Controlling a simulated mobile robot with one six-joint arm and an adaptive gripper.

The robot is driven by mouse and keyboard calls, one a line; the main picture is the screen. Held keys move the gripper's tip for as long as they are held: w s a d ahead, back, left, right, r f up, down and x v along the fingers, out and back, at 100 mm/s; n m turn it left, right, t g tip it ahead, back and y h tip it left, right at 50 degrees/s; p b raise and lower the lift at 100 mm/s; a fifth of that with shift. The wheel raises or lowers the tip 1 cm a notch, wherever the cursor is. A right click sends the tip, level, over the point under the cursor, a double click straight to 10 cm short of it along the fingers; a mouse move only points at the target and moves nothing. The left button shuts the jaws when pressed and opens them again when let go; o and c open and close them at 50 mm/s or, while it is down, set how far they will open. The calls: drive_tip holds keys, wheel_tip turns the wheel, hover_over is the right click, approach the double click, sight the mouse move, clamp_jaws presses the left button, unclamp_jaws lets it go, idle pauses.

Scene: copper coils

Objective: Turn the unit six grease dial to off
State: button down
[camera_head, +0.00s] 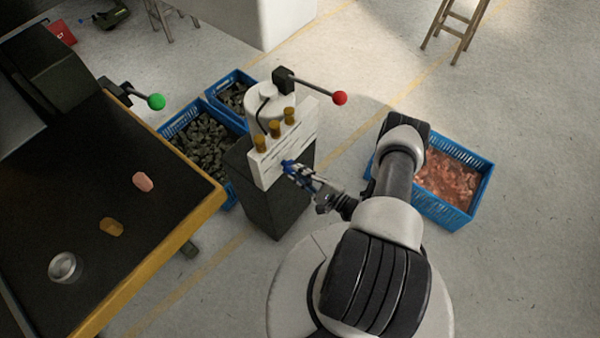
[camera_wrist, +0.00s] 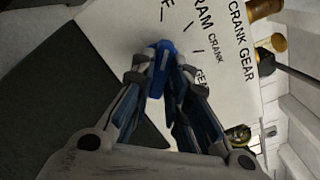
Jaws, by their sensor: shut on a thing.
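A white panel (camera_head: 267,172) is fixed on the dark pedestal (camera_head: 275,205), near the middle of the head view. The blue dial (camera_wrist: 158,72) sits on the panel's face. My gripper (camera_wrist: 160,78) is shut on the dial, one finger on each side, and its fingertips hide part of it. In the head view my gripper (camera_head: 297,172) reaches the panel from the right. The panel's lettering (camera_wrist: 215,45) is partly readable, with "RAM CRANK" and "CRANK GEAR". I cannot tell which setting the dial points at.
Several brass caps (camera_head: 275,129) stand along the panel's top. A lever with a red ball (camera_head: 340,98) sticks out behind it. A dark bench (camera_head: 105,175) with a yellow edge is on the left. Blue crates (camera_head: 235,120) stand behind the pedestal, another crate (camera_head: 455,218) right.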

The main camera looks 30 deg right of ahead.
drive_tip(key=shift+n, duration=1)
drive_tip(key=c, duration=1.6)
unclamp_jaws()
drive_tip(key=shift+o, duration=0.2)
drive_tip(key=v, duration=1.2)
